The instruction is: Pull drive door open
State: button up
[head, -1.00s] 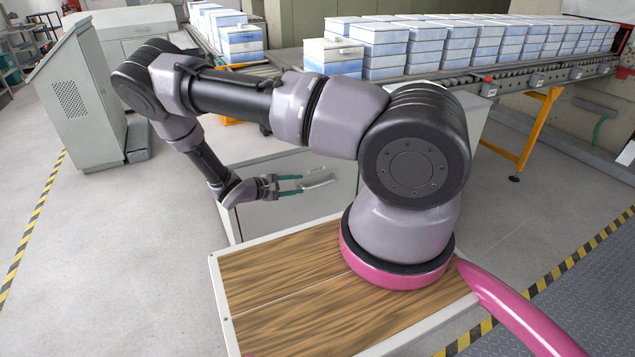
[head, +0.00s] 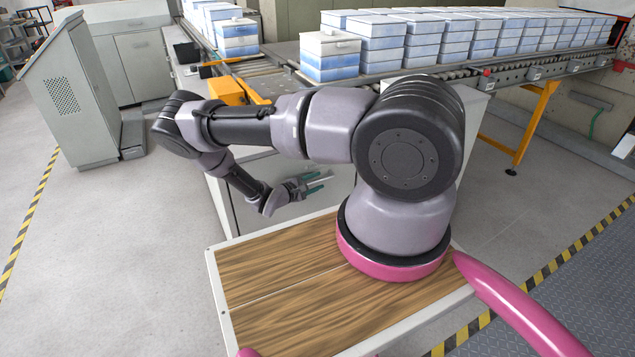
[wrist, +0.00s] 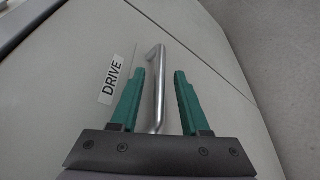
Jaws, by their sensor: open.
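The drive door (wrist: 95,55) is a pale grey panel with a white label (wrist: 117,74) reading DRIVE in the wrist view. Its silver bar handle (wrist: 156,85) runs between the two green fingers of my gripper (wrist: 166,76), closer to the left finger. The fingers are open, with a gap to the right of the bar. In the head view my gripper (head: 314,183) is at the handle, in front of the grey door (head: 255,212), which my arm partly hides. I cannot tell whether the door is ajar.
A roller conveyor (head: 470,78) carrying stacks of blue-and-white boxes (head: 385,40) runs behind the cabinet. A grey console (head: 70,95) stands at the left. The floor (head: 120,240) at the left is clear. My wooden-topped base is in front of the cabinet.

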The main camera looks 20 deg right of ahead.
jog(key=shift+w+d+f, duration=0.1)
jog(key=shift+w+d, duration=0.05)
jog(key=shift+d, duration=0.25)
grip_shut()
dwell(1.2)
